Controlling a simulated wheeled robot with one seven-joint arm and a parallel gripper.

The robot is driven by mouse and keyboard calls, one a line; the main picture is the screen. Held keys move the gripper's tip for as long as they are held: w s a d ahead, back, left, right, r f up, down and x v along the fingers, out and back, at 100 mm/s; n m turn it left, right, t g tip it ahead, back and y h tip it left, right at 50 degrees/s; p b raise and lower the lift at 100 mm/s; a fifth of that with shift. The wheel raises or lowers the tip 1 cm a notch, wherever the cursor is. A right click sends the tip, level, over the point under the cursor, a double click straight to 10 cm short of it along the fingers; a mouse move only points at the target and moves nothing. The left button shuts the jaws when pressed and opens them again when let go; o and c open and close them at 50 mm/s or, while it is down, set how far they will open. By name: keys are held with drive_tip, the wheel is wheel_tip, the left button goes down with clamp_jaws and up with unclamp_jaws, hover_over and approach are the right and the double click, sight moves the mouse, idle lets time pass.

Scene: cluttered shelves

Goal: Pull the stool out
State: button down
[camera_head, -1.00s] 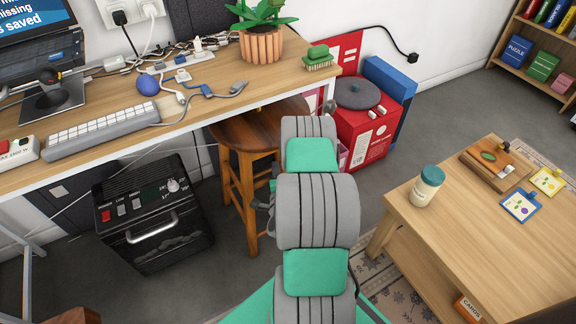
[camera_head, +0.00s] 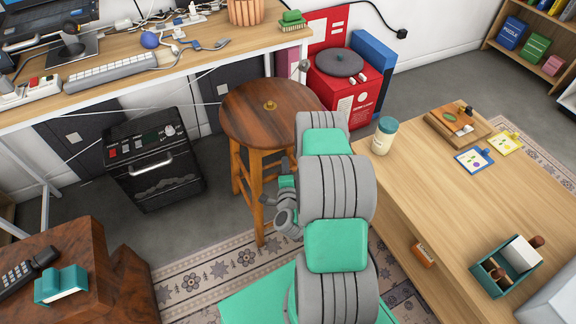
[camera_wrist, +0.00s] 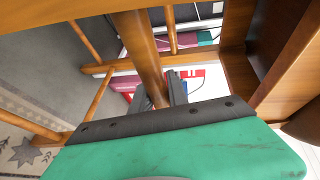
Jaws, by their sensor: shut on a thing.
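The round wooden stool (camera_head: 262,112) stands upright in front of the desk, with its seat clear of the desk's front edge. A small brass-coloured knob sits on its seat. My gripper (camera_head: 274,194) is at the stool's right side, low among its legs, partly hidden by my arm. In the wrist view my gripper (camera_wrist: 160,92) has its dark fingers closed around a wooden bar of the stool (camera_wrist: 146,58). Other legs and rungs surround it.
The desk (camera_head: 170,70) is behind the stool. A low wooden table (camera_head: 480,180) is close on the right. A brown block table (camera_head: 75,265) is front left; patterned rug lies between.

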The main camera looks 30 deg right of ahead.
drive_tip(key=shift+s, duration=0.1)
drive_tip(key=c, duration=1.3)
unclamp_jaws()
drive_tip(key=p+v, duration=0.1)
drive_tip(key=v, duration=0.6)
drive_tip(key=shift+s+a, duration=0.15)
drive_tip(key=shift+s, duration=0.2)
drive_tip(key=shift+r, duration=0.1)
